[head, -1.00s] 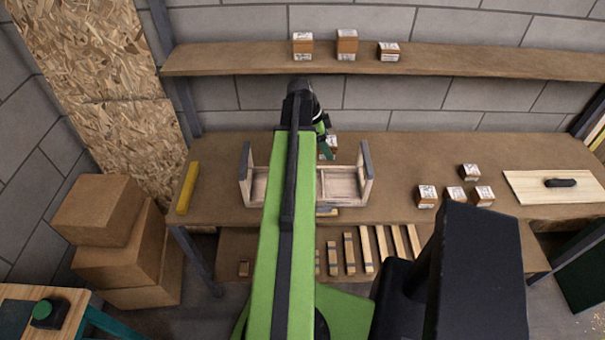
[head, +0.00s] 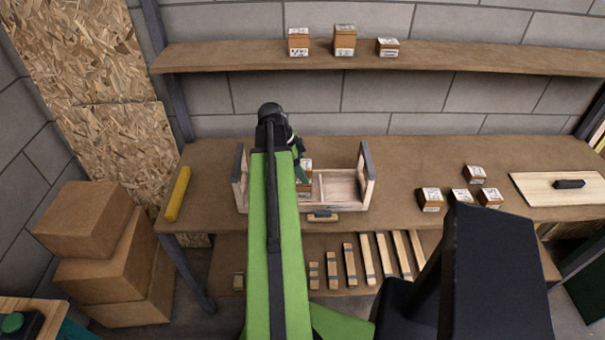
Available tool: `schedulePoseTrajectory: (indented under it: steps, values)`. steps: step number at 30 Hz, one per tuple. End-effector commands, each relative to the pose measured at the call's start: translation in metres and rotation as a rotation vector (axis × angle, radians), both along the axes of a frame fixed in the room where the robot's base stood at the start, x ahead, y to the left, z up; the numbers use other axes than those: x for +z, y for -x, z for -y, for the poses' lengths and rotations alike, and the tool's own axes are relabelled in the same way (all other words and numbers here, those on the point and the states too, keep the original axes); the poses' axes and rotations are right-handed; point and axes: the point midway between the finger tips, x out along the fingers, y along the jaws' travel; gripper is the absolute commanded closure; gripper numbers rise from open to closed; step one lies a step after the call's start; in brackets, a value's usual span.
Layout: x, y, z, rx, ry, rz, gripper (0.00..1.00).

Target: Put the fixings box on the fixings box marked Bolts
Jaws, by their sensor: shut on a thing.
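My gripper (head: 300,167) is seen from behind at the end of my green arm, over the bench and partly hidden by the arm. It is shut on a small brown fixings box (head: 306,164) with a white label, at the wooden tray; I cannot tell whether the box touches the tray. Other fixings boxes stand on the shelf: a left one (head: 298,42), a taller middle one (head: 345,40) and a right one (head: 388,47). Several more stand on the bench at right, such as the front left one (head: 430,200). The labels are too small to read, so I cannot tell which is marked Bolts.
The open wooden tray (head: 345,188) with dark end posts stands mid-bench. A yellow bar (head: 177,194) lies at left; a pale board (head: 545,188) with a dark handle lies at right. The shelf (head: 460,58) runs above. Cartons (head: 85,222) stand at lower left.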

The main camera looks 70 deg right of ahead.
Motion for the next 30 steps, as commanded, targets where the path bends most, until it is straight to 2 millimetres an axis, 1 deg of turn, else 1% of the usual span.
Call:
schedulePoseTrajectory:
  steps: [2,5,6,10,11,19,22,26,30]
  values:
    - [0.001,0.000,0.000,0.000,0.000,0.000,1.00]
    - [-0.004,0.000,0.000,0.000,0.000,0.000,1.00]
    - [-0.003,0.000,0.000,0.000,0.000,0.000,0.41]
    - [-0.002,0.000,0.000,0.001,0.000,0.000,0.24]
    - [-0.002,0.000,0.000,0.001,0.000,0.000,0.22]
    - [-0.002,-0.001,0.000,0.001,0.000,0.000,0.22]
    - [0.002,-0.001,0.000,0.001,0.001,0.000,0.22]
    - [0.017,-0.005,-0.002,0.004,-0.001,0.000,0.22]
    - [0.043,-0.014,-0.005,0.004,-0.001,0.000,0.22]
